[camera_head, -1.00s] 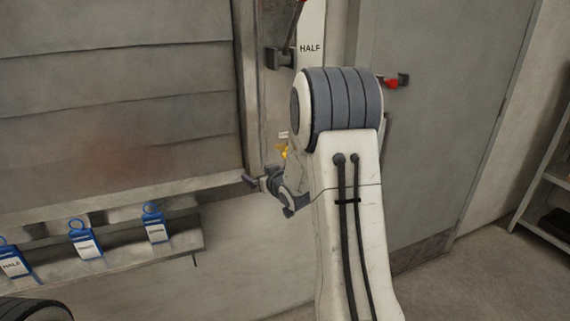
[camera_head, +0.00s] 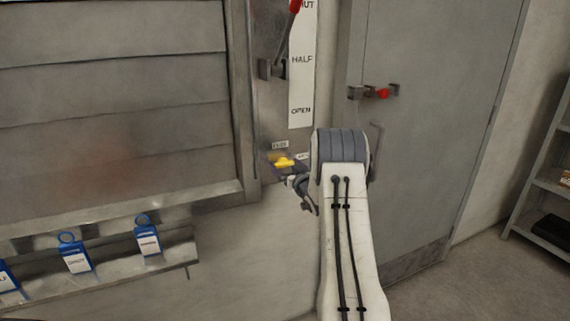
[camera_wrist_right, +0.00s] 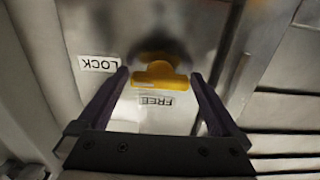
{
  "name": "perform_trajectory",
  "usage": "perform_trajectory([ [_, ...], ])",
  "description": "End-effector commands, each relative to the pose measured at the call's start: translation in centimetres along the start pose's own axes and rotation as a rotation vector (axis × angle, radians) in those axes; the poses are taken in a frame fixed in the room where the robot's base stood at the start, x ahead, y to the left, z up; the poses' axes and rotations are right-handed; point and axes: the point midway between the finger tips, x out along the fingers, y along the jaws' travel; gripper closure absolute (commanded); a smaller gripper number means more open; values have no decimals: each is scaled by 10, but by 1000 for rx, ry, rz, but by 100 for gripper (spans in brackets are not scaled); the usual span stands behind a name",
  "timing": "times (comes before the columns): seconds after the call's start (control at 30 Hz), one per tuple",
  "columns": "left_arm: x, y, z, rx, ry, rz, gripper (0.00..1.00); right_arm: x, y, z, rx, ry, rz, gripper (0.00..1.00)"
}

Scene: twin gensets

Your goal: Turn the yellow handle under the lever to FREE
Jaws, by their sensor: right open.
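The yellow handle (camera_head: 284,161) sits low on the metal wall panel, under the lever (camera_head: 292,25) with its red grip. In the right wrist view the handle (camera_wrist_right: 160,76) lies crosswise between the two fingers of my right gripper (camera_wrist_right: 160,80). The fingers are open, one on each side, with gaps to the handle. A LOCK label (camera_wrist_right: 99,63) is left of the handle and a FREE label (camera_wrist_right: 156,99) is just below it, both upside down there. In the head view my right gripper (camera_head: 287,172) is at the handle, partly hidden by my wrist. My left gripper is not in view.
A white scale strip (camera_head: 301,85) with HALF and OPEN runs beside the lever. A grey door (camera_head: 430,130) with a red-marked latch (camera_head: 382,92) is to the right. Blue tags (camera_head: 147,238) hang along a ledge at lower left. Shelving (camera_head: 550,185) stands far right.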

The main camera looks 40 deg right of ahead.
Motion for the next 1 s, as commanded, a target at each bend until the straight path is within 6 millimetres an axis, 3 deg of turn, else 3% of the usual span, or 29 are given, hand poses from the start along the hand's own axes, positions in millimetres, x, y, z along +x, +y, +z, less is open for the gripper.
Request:
perform_trajectory([
  [0.4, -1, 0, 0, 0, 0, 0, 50, 9, 0, 0, 0, 0, 1, 0],
  [0.6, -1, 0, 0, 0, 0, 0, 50, 9, 0, 0, 0, -1, 1, 71],
  [1.0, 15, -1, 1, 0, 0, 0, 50, 9, 1, 3, -85, 0, 1, 71],
])
